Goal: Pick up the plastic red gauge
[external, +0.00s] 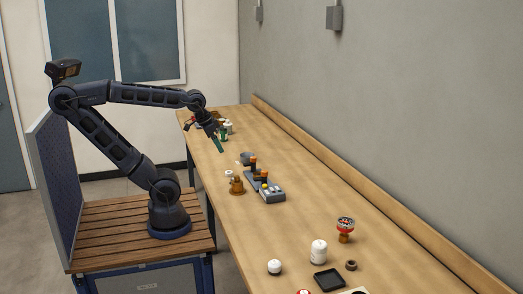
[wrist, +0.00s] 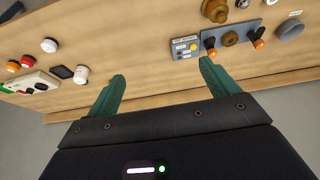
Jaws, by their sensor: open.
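The red gauge (external: 346,224) stands upright on the bench in the external view, with a round red-rimmed dial face on an orange-red body. It is toward the near end, close to the wall side. My gripper (external: 218,143) is in the air over the far part of the bench, well away from the gauge. In the wrist view my gripper (wrist: 162,72) shows two green fingers spread apart with nothing between them. I cannot clearly pick out the gauge in the wrist view; the left finger may hide it.
A white cylinder (external: 318,252), a white dome (external: 274,267), a black tray (external: 328,280) and a brown ring (external: 351,266) stand near the gauge. A grey control panel (external: 270,191) and a brown fitting (external: 237,186) lie mid-bench. Bare wood separates the two groups.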

